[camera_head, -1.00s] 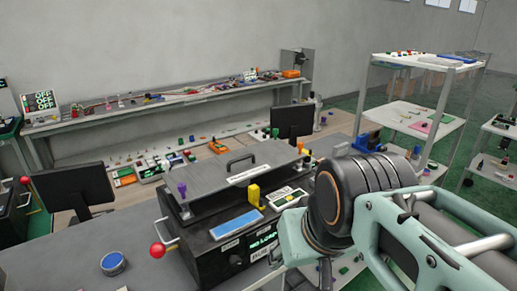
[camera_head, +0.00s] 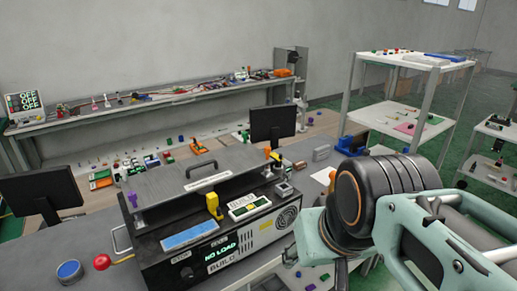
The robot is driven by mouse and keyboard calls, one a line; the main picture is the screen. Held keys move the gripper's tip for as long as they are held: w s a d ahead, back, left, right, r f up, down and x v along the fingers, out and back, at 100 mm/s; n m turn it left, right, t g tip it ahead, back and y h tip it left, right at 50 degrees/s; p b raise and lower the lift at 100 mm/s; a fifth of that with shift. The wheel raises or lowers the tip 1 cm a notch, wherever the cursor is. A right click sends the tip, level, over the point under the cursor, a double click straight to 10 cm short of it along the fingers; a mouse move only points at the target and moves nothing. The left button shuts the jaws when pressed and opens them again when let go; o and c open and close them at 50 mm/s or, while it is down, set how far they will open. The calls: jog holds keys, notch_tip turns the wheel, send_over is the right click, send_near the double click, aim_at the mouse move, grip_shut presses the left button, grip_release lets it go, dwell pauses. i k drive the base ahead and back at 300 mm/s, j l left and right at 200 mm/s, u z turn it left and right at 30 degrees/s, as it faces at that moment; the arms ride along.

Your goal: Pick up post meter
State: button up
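No thing in view is clearly labelled as the post meter, so I cannot tell which one it is. A small pale device with a dark green display (camera_head: 249,208) sits on the front ledge of the black "NO LOAD" machine (camera_head: 180,272). A yellow upright piece (camera_head: 213,206) stands just left of it, and a blue flat block (camera_head: 190,235) lies further left. My arm comes in from the right, its bent joint beside the machine's right end. The end of my arm is partly hidden and cut off at the bottom edge, and its fingers cannot be made out clearly.
A red ball-ended lever (camera_head: 102,262) sticks out at the machine's left, near a blue round button (camera_head: 69,270). Dark monitors stand behind (camera_head: 272,125) and at left (camera_head: 40,193). A shelf rack (camera_head: 405,60) stands at right. Grey table surface left of the machine is mostly clear.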

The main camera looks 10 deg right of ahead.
aim_at(287, 166)
jog(key=l, duration=0.4)
jog(key=u, duration=1.35)
jog(key=l+z, duration=0.1)
jog(key=z, duration=1.3)
jog(key=i+l, duration=0.2)
jog(key=i+l+z, duration=0.1)
jog(key=i, duration=0.3)
